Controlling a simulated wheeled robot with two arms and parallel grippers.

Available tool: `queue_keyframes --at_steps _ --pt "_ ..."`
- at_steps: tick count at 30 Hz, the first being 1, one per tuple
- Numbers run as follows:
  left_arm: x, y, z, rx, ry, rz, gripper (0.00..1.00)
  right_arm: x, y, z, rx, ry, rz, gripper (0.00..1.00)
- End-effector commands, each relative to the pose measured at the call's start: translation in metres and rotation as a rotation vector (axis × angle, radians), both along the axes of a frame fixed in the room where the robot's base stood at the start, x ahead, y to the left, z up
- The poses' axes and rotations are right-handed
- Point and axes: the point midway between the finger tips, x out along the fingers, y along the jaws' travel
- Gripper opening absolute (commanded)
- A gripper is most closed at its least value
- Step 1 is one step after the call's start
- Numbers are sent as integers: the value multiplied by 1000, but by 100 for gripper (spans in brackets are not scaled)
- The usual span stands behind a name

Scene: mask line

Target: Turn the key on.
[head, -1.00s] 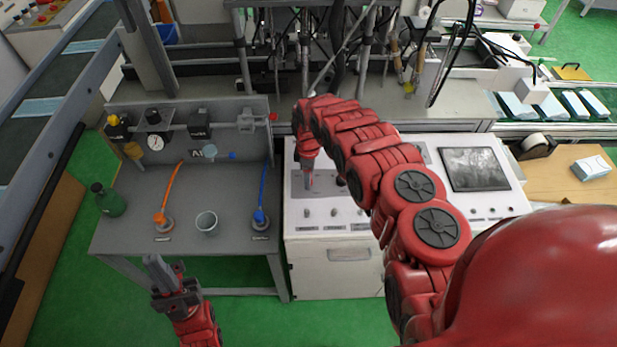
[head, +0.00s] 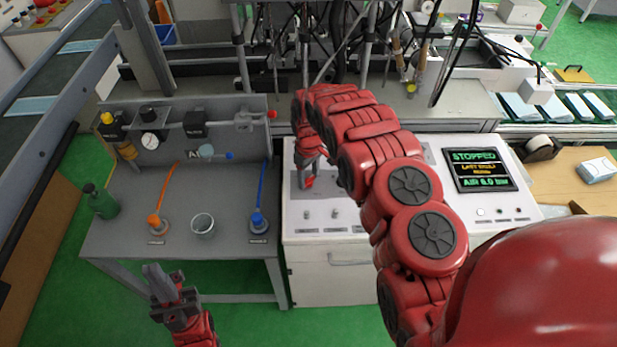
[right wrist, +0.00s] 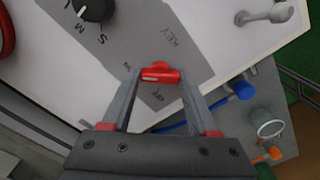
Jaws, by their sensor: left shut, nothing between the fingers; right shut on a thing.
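The red key (right wrist: 160,76) sits on a grey plate lettered KEY (right wrist: 176,62) on the white control panel (right wrist: 120,20). It also shows as a small red part in the head view (head: 309,182). My right gripper (right wrist: 161,80) is shut on the key, one finger on each side. In the head view the right gripper (head: 308,176) is low over the panel's left part, and my arm hides some of the panel. The panel's screen (head: 478,170) is lit and reads STOPPED and AIR 6.0 bar. My left gripper (head: 158,276) is shut and empty, in front of the grey table.
A black selector knob (right wrist: 95,8) is close to the key. The grey table (head: 120,235) on the left holds a green bottle (head: 102,202), a cup (head: 202,225), and orange (head: 155,221) and blue (head: 258,221) hose fittings. Green floor (head: 60,300) lies in front.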

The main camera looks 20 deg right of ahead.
Motion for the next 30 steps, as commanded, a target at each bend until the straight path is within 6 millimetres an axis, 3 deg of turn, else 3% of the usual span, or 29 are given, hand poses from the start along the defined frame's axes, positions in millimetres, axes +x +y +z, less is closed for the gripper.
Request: queue_keyframes --at_steps 13,14,18,30 --pt "0 0 -1 0 0 0 0 -1 0 -1 0 4 -12 4" --pt "0 0 -1 0 0 0 0 -1 0 -1 0 4 -12 62" --pt "0 0 -1 0 0 0 0 -1 0 -1 1 3 -12 87" --pt "0 0 -2 0 0 0 0 0 0 2 0 0 -10 90"
